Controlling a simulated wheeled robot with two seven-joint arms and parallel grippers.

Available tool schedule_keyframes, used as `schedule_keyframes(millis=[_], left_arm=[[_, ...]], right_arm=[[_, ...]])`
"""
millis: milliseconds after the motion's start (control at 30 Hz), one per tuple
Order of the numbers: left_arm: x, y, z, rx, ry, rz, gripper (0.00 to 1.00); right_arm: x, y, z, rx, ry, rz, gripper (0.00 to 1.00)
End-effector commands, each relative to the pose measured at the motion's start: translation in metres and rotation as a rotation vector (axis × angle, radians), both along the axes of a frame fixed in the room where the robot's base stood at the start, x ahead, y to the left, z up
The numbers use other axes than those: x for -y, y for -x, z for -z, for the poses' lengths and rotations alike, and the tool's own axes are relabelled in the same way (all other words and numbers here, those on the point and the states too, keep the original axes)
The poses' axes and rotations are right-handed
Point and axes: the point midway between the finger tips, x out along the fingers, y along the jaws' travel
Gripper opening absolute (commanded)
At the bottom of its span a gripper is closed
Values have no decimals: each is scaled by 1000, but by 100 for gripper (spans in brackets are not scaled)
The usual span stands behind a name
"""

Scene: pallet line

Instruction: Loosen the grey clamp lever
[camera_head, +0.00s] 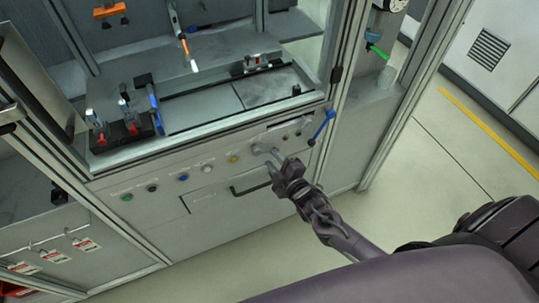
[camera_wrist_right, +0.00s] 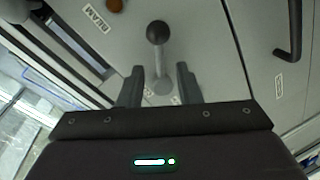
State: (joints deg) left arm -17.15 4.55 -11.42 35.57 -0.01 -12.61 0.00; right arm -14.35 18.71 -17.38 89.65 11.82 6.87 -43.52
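The grey clamp lever shows in the right wrist view as a grey stem with a dark ball knob (camera_wrist_right: 157,33), rising from a round base on the grey panel. My right gripper (camera_wrist_right: 160,82) is open, with one finger on each side of the stem and a visible gap to each. The knob lies beyond the fingertips in the picture. My left gripper is not clearly in view.
A blue-handled lever (camera_head: 323,124) is to the right. A black drawer handle (camera_head: 250,188) is below. Above is a work bay with a metal frame (camera_head: 205,133). Floor at right is clear.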

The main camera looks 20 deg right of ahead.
Motion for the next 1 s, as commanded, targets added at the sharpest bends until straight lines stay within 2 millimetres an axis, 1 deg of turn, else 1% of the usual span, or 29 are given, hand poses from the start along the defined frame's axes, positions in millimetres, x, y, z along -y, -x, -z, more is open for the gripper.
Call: schedule_keyframes(millis=[33, 100, 200, 300, 433, 867, 933, 967, 1000], left_arm=[[0, 0, 2, 0, 0, 0, 36], [0, 0, 2, 0, 0, 0, 36], [0, 0, 3, 0, 0, 0, 36], [0, 0, 4, 0, 0, 0, 36], [0, 0, 4, 0, 0, 0, 36], [0, 0, 4, 0, 0, 1, 36], [0, 0, 4, 0, 0, 1, 36], [0, 0, 4, -1, 0, 1, 36], [0, 0, 4, -1, 0, 1, 36]], right_arm=[[1, 11, 1, -3, 0, -1, 31], [2, 21, -2, -2, 1, -2, 31], [5, 33, -4, -1, 0, 0, 31], [6, 40, -6, 0, 1, 0, 31], [6, 43, -7, 0, 1, 0, 31], [6, 42, -7, 0, 0, 0, 31], [6, 43, -5, -6, -2, 2, 31], [7, 43, -1, -14, -5, 5, 31], [9, 45, 7, -33, -12, 12, 31]])
